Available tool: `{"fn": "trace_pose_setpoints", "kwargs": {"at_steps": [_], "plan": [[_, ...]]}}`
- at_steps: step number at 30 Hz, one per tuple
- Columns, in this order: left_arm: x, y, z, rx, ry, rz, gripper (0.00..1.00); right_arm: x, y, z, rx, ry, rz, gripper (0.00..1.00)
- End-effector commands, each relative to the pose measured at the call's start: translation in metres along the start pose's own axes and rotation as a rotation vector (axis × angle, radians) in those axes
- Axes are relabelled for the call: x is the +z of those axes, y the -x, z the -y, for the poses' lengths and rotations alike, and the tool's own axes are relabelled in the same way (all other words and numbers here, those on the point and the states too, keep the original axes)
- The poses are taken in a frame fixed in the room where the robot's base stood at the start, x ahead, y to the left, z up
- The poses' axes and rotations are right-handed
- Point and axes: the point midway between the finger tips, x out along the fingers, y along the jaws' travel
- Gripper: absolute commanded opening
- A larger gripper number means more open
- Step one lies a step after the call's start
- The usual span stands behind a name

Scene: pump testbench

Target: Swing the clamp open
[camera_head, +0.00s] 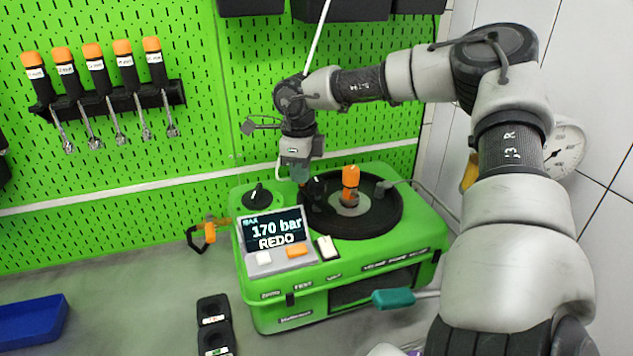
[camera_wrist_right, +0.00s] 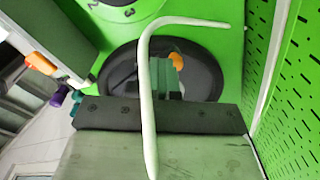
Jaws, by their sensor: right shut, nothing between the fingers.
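The green pump testbench (camera_head: 283,318) stands on the table with a round black plate (camera_head: 382,216) on top. An upright orange-topped part (camera_head: 350,180) stands at the plate's middle; I cannot tell for sure whether it is the clamp. It shows as an orange knob in the right wrist view (camera_wrist_right: 176,59). My right gripper (camera_head: 300,176) is shut and empty, pointing down above the plate's left edge, left of the orange part and apart from it. A small black knob (camera_head: 317,186) is close beside the fingertips; contact cannot be told. My left gripper is out of view.
A display (camera_head: 275,232) reads "170 bar REDO". A teal handle (camera_head: 393,298) sticks out at the bench's front. An orange-and-black part (camera_head: 209,232) is at its left. A pale bent rod (camera_wrist_right: 148,100) crosses the wrist view.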

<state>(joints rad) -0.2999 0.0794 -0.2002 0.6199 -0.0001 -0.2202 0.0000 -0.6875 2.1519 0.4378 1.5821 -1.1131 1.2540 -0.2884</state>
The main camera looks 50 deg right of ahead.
Motion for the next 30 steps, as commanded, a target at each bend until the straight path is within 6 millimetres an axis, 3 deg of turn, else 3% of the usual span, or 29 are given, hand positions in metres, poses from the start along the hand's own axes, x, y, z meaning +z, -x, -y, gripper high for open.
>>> {"fn": "trace_pose_setpoints", "kwargs": {"at_steps": [1,11,23,30], "plan": [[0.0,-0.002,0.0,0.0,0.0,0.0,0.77,-0.003,-0.01,0.001,0.003,-0.004,-0.009,0.0],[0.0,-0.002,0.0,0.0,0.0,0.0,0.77,-0.002,-0.008,0.0,0.003,-0.004,-0.009,0.0],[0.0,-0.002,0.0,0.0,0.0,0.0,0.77,0.001,0.004,-0.004,0.002,-0.004,-0.008,0.0],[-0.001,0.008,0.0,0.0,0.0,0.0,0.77,0.002,0.025,-0.004,0.001,-0.003,-0.005,0.0]]}}
